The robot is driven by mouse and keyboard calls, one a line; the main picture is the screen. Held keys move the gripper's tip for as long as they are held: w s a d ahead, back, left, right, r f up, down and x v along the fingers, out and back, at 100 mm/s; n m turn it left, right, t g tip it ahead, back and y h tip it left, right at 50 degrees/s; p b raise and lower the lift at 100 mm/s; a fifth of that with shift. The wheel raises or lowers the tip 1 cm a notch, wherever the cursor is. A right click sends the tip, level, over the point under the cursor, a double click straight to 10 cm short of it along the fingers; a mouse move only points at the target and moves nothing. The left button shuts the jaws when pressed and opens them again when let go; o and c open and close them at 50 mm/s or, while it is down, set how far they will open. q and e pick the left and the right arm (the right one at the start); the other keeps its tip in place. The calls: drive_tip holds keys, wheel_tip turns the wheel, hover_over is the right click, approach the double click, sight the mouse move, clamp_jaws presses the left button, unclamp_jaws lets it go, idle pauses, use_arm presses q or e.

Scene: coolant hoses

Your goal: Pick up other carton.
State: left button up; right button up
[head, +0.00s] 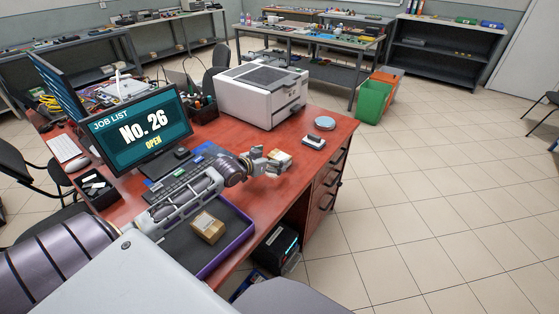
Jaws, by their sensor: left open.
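A small tan carton (207,227) lies in the dark, purple-rimmed tray (244,236) near the front of the red-brown desk. A second pale carton (283,157) sits on the desk beyond the tray, partly hidden by my left gripper. My left gripper (270,163) reaches across the desk from the left, with its fingers open right beside this second carton. I cannot tell whether they touch it. My right gripper is not in view.
A white printer (262,94) stands behind the left gripper. A monitor (140,129) reading "No. 26 OPEN" and a keyboard (184,178) are to the left. A small device (313,142) and a round blue-topped item (325,123) lie at right. The desk's right corner is clear.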

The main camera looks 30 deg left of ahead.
sight(279, 156)
use_arm(q)
drive_tip(key=shift+w, duration=0.15)
drive_tip(key=shift+w+f, duration=0.2)
drive_tip(key=shift+w, duration=0.2)
drive_tip(key=shift+w+f, duration=0.25)
drive_tip(key=shift+w, duration=0.25)
drive_tip(key=shift+b+x, duration=0.4)
drive_tip(key=shift+x, duration=0.65)
drive_tip(key=shift+w+d+f, duration=0.1)
drive_tip(key=shift+w+f, duration=0.05)
drive_tip(key=shift+w, duration=0.15)
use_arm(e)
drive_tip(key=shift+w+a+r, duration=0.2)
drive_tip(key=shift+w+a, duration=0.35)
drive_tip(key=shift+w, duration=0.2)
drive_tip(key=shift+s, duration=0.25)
